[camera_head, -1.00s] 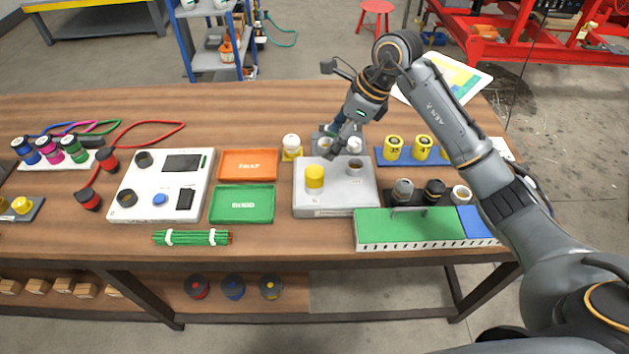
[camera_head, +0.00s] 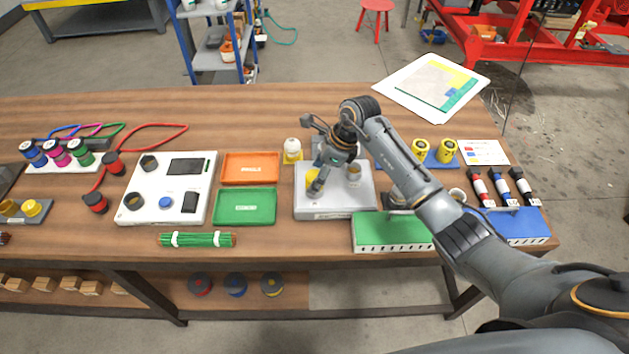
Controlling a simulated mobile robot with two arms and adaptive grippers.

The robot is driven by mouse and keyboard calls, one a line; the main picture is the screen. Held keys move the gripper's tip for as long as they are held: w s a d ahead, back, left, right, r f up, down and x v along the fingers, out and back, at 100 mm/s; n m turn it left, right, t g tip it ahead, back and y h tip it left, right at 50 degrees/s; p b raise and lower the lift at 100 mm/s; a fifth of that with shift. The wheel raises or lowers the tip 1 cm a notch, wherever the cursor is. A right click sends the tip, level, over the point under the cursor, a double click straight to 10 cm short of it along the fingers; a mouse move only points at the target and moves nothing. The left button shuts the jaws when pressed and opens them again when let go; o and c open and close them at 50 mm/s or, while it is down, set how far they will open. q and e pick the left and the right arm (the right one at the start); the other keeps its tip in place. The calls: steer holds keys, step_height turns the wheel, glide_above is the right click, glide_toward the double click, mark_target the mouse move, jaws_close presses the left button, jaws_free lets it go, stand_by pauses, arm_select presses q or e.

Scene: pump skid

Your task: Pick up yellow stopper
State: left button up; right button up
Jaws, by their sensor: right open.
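The yellow stopper (camera_head: 312,175) stands on the left part of the light grey block (camera_head: 335,205) at the middle of the table. My right gripper (camera_head: 319,184) is open and comes down from the right, right at the stopper. Its fingers hide part of the stopper, and I cannot tell whether they touch it. A grey round socket (camera_head: 353,170) shows on the block to the right of the gripper. My left gripper is not in view.
Orange (camera_head: 250,168) and green (camera_head: 245,207) trays lie left of the block. A white-topped yellow piece (camera_head: 292,150) stands behind it. A green box (camera_head: 390,232) is at front right, under my right forearm. Yellow cylinders (camera_head: 421,146) stand at the right.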

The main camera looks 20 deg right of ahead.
steer(key=shift+w+a+f, duration=0.1)
steer(key=shift+a+f, duration=0.1)
steer(key=shift+f, duration=0.35)
steer(key=c, duration=1.4)
steer(key=shift+o, duration=0.2)
steer(key=shift+w+r+b, duration=0.1)
steer(key=shift+r+b, duration=0.3)
steer(key=shift+r, duration=0.05)
step_height(320, 180, up, 2)
steer(key=shift+r+b, duration=0.15)
steer(key=shift+b, duration=0.55)
steer(key=s+a+r+b, duration=0.4)
steer(key=s+r, duration=0.6)
steer(key=s, duration=0.3)
steer(key=shift+a, duration=0.65)
steer(key=shift+f, duration=0.1)
